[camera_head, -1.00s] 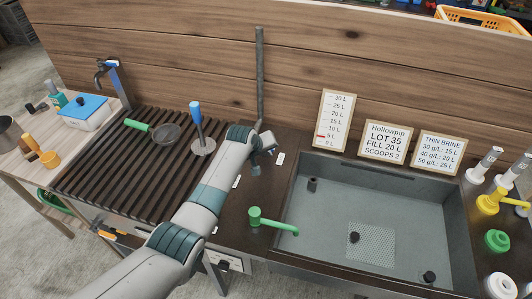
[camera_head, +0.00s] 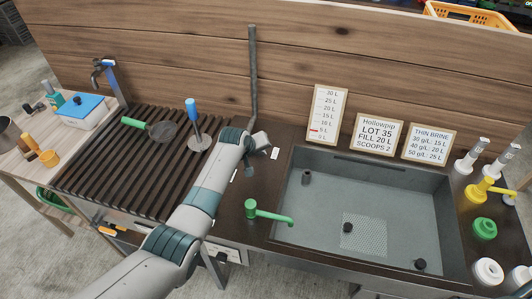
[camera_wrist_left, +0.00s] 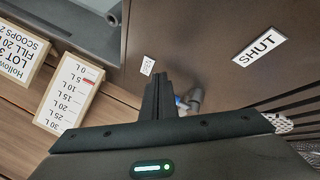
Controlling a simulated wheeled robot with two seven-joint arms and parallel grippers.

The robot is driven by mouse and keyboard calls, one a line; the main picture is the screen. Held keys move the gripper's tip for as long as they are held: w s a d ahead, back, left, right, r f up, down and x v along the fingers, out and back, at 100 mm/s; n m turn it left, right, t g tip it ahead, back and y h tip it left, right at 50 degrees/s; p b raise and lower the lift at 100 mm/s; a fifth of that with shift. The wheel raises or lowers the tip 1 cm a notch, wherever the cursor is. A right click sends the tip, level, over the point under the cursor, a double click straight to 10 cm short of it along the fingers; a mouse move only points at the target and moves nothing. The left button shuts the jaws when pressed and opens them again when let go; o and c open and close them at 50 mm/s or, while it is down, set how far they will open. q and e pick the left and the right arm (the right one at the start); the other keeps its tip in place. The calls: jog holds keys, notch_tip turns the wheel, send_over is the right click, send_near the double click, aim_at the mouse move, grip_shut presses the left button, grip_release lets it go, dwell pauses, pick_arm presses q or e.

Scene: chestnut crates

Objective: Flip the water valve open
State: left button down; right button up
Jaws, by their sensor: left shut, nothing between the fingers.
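The water valve is mostly hidden in the head view by my left wrist, at the foot of the grey upright pipe (camera_head: 253,75). In the left wrist view, a grey fitting with a bit of blue (camera_wrist_left: 194,100) shows just right of my fingers; I take it for part of the valve, and its handle's position is unclear. A "SHUT" label (camera_wrist_left: 259,48) lies on the dark counter to the right, and a smaller label (camera_wrist_left: 148,65), too small to read, lies ahead of the fingers. My left gripper (camera_wrist_left: 158,92) is shut and empty, close beside the fitting; contact cannot be told. My right gripper is out of view.
A grey sink (camera_head: 315,230) with a green spout (camera_head: 270,215) lies right of my arm. Signs (camera_head: 327,113) stand along the wooden back wall.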

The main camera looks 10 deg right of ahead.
pick_arm(q)
jog(key=shift+s+a, duration=0.4)
jog(key=shift+s, duration=0.3)
jog(key=shift+s+r, duration=0.15)
jog(key=shift+r, duration=0.1)
jog(key=shift+d+r, duration=0.15)
jog(key=shift+s+r, duration=0.2)
jog(key=shift+r, duration=0.05)
jog(key=s+d+r+b, duration=0.1)
jog(key=s+r, duration=0.3)
jog(key=r, duration=0.2)
jog(key=shift+s+b, duration=0.3)
jog(key=shift+s, duration=0.05)
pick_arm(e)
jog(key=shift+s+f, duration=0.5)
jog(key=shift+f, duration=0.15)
pick_arm(q)
jog(key=shift+r, duration=0.1)
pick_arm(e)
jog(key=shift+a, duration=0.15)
